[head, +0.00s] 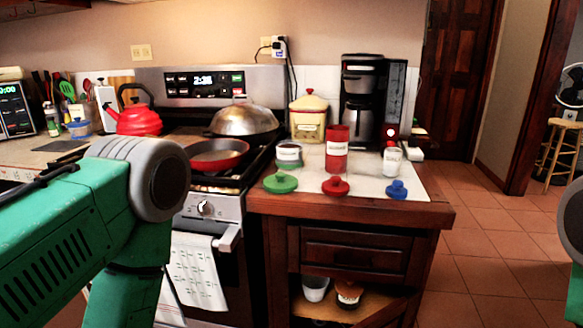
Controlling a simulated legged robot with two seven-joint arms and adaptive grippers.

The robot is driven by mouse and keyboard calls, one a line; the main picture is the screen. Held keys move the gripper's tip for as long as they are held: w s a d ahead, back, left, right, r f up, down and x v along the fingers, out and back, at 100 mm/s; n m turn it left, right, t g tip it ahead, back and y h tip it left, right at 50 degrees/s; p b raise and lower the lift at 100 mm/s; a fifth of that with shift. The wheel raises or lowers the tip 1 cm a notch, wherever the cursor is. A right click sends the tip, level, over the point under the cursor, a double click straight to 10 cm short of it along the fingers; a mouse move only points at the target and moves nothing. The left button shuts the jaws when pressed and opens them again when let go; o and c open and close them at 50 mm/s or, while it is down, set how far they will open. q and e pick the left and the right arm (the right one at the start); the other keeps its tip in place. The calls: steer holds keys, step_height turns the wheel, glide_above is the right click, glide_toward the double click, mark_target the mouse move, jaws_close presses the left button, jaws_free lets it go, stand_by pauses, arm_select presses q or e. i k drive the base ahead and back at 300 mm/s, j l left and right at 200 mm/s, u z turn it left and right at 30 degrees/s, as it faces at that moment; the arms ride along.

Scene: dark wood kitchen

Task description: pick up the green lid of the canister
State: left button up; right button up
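The green lid (280,183) lies on the white counter top near its front left edge, with its knob facing up. A tall red canister (337,148) stands behind the red lid, and a white canister (391,160) behind the blue one. My green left arm comes in at the left, but its gripper is out of view. Only a bit of my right arm shows at the right edge; its gripper is out of view.
The stove, with a red pan (217,155) and a domed covered pan (243,120), adjoins the counter's left side. A yellow canister (309,116) and a black coffee maker (372,102) stand at the back. Floor is open to the right.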

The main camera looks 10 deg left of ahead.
mark_target(279, 183)
steer(key=i+j+z, duration=0.25)
steer(key=j, duration=0.15)
steer(key=j+z, duration=0.25)
steer(key=j, duration=0.15)
steer(key=j+z, duration=0.3)
steer(key=j, duration=0.15)
